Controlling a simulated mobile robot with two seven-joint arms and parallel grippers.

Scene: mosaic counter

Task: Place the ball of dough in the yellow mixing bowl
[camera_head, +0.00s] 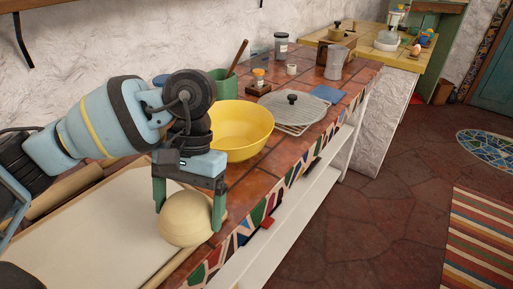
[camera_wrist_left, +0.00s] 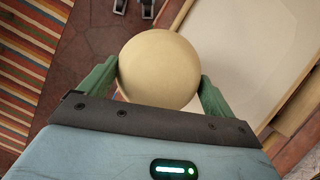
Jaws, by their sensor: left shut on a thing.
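The ball of dough (camera_head: 187,219) is pale and round. My left gripper (camera_head: 189,208) is shut on it, with one green finger on each side. The left wrist view also shows the dough ball (camera_wrist_left: 159,69) between the fingers of my left gripper (camera_wrist_left: 160,85). The dough is over the right part of the pale board; I cannot tell whether it touches the board. The yellow mixing bowl (camera_head: 254,141) stands on the tiled counter, behind and to the right of the gripper. The part of its inside that shows looks empty. My right gripper is not in view.
The pale board (camera_head: 95,232) lies at the counter's left, with a rolling pin (camera_head: 65,192) behind it. A green crock (camera_head: 222,85) stands behind the bowl. A round lid (camera_head: 292,106) lies to its right.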

